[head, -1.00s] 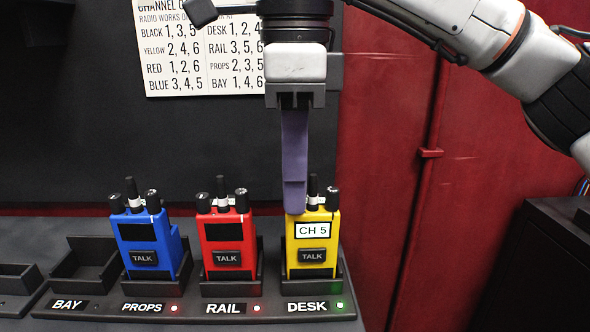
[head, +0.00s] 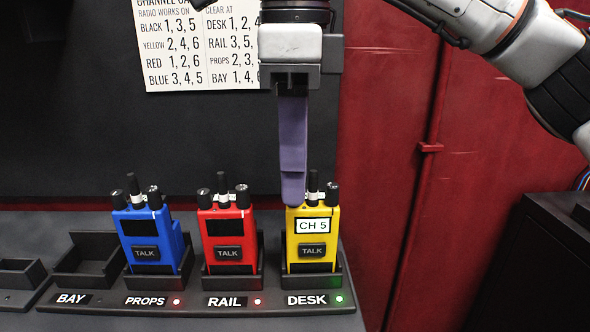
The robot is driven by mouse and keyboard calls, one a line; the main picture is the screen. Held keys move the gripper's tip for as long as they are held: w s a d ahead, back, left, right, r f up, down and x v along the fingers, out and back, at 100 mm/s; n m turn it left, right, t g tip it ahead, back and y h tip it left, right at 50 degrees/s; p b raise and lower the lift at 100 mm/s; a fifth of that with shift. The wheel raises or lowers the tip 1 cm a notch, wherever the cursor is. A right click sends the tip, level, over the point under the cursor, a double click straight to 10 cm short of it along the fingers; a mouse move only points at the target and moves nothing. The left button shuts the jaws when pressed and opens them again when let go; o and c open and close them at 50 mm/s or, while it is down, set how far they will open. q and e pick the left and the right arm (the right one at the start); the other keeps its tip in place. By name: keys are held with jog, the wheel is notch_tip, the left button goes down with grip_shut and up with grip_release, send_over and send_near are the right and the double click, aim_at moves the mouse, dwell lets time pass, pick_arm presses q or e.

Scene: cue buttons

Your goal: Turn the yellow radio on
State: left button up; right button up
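The yellow radio (head: 311,268) stands upright in the cradle labelled DESK. Its lit display (head: 312,226) reads CH 5, and a TALK button (head: 312,251) is below it. My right gripper (head: 293,202) points straight down over the radio's top left corner. Its purple fingers overlap as one strip, so I cannot tell how far apart they are. The fingertips hide the radio's left knob; I cannot tell whether they touch it. The antenna and right knob (head: 332,193) show beside them. My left gripper is out of view.
The red radio (head: 228,265) stands in RAIL and the blue radio (head: 151,256) in PROPS, both with dark displays and red lights. The BAY cradle (head: 85,279) is empty. DESK's light (head: 338,299) is green. A channel chart (head: 196,55) hangs behind, partly covered.

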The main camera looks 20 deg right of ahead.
notch_tip(320, 180, up, 9)
jog(key=p, duration=0.4)
jog(key=shift+s, duration=0.15)
